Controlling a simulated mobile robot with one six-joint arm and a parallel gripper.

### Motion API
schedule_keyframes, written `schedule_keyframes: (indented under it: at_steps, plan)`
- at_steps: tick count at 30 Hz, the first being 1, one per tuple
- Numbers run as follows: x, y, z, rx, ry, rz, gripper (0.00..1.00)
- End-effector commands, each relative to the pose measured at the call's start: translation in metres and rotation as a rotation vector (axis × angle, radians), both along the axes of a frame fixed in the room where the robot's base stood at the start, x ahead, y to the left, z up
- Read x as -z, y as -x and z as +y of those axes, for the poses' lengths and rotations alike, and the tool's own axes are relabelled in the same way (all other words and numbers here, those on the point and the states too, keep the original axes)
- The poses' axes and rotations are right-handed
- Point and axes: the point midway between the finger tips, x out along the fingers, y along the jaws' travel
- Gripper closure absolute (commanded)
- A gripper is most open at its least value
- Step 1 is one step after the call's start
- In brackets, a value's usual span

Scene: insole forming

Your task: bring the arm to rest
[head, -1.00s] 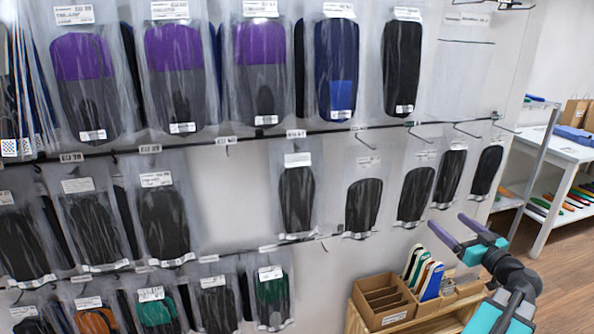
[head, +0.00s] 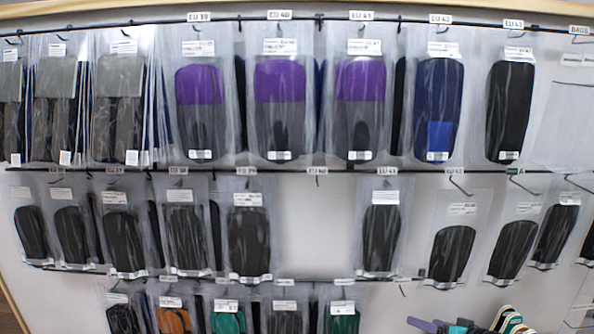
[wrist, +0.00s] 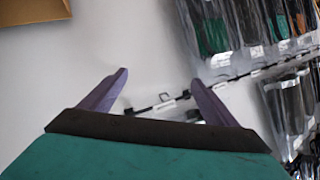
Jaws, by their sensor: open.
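My gripper (wrist: 158,92) shows in the wrist view with its two purple fingers spread apart and nothing between them. Beyond the fingers are a pale wall and a dark rail, with bagged insoles to the right.
A wall rack of bagged insoles fills the head view, with purple-topped ones (head: 280,82) in the upper row and black ones (head: 382,238) in the middle row. One middle hook (head: 317,182) is empty. A cardboard edge (wrist: 35,10) shows top left in the wrist view.

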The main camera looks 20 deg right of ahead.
Motion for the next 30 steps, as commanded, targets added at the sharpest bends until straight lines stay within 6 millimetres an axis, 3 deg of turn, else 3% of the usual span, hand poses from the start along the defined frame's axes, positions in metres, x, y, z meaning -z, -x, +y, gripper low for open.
schedule_keyframes:
  at_steps: [1,6,14,23,30]
  plan:
    - [0.013,-0.007,0.019,-0.026,-0.024,0.036,0.18]
    - [0.054,-0.02,0.074,-0.092,-0.092,0.161,0.18]
    - [0.112,-0.023,0.157,-0.181,-0.167,0.362,0.18]
    - [0.172,-0.003,0.245,-0.267,-0.201,0.605,0.18]
    - [0.212,0.027,0.306,-0.32,-0.188,0.802,0.18]
